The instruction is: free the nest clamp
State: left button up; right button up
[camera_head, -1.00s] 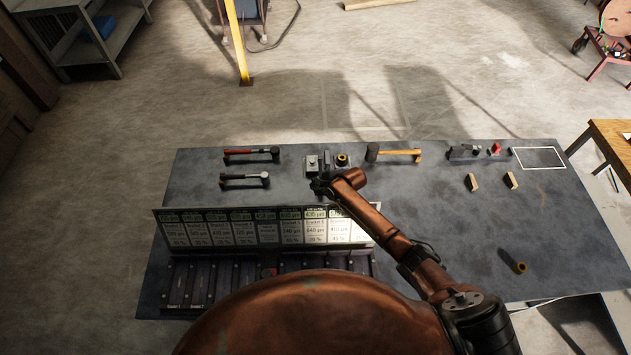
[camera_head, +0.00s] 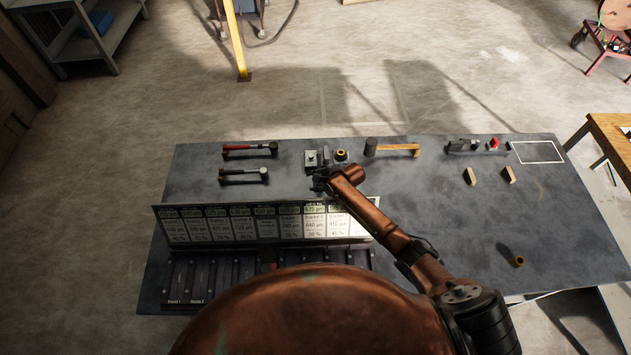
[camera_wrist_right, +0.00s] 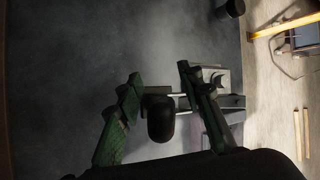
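A small grey metal fixture (camera_head: 311,159) stands near the back edge of the dark bench, with a grey upright part and a brass ring (camera_head: 341,155) beside it. I take this fixture to be the nest clamp. My right gripper (camera_head: 321,181) is just in front of it. In the right wrist view, its green fingers (camera_wrist_right: 158,76) are apart, with a black knob (camera_wrist_right: 161,118) between them. A light gap shows on the knob's right side; contact on the left cannot be told. The grey fixture (camera_wrist_right: 216,78) shows behind the right finger. My left gripper is not in view.
On the bench (camera_head: 420,200), a red-handled tool (camera_head: 250,149), another tool (camera_head: 243,174) and a wooden-handled hammer (camera_head: 392,149) lie around the fixture. A label board (camera_head: 262,222) with dark bins stands in front. The right-middle of the bench is mostly clear.

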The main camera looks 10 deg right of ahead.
jog(key=v, duration=1.2)
